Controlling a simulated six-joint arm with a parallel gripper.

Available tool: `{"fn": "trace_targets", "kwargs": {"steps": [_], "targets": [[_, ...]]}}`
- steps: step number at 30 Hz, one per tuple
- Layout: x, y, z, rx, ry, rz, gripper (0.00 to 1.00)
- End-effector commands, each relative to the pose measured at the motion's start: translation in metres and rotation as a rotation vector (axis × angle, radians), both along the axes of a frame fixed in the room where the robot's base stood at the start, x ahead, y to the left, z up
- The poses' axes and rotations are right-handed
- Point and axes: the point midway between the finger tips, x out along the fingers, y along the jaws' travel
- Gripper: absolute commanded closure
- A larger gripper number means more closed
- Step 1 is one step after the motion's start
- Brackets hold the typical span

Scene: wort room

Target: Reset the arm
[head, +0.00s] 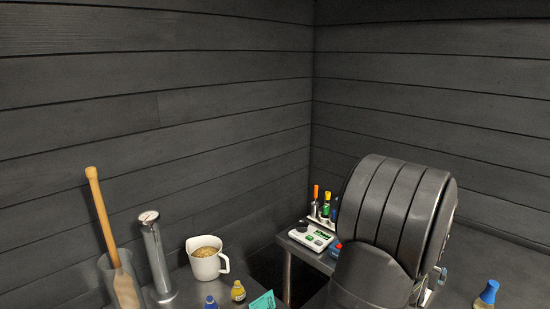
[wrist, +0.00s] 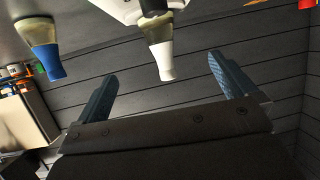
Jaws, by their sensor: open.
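My gripper (wrist: 164,86) shows in the wrist view with its two blue fingers spread wide apart. Nothing is between the fingers. In the head view my dark arm fills the right side and hides most of the gripper. In the wrist view, a bottle with a white cap (wrist: 161,52) appears beyond the gap between the fingers, apart from them. A bottle with a blue cap (wrist: 43,45) is at the upper left there.
In the head view, a white jug of grain (head: 206,262), a metal cylinder (head: 156,258) and a clear vessel with a wooden paddle (head: 104,220) stand left. A scale (head: 312,236) sits mid-right. A blue-capped bottle (head: 487,294) stands far right. Dark plank walls rise behind.

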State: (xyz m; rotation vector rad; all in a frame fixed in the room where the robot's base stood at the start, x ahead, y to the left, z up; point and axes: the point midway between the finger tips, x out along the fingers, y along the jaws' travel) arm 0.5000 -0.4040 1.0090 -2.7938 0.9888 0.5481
Motion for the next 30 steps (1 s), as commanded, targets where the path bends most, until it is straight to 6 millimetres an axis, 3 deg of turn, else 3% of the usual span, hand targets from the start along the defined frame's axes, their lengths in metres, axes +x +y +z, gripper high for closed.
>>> {"fn": "trace_targets", "kwargs": {"steps": [12,30], "targets": [[-0.027,0.022,0.015,-0.001,-0.001,0.0,0.0],[-0.021,0.017,0.011,0.001,0.001,0.0,0.0]]}}
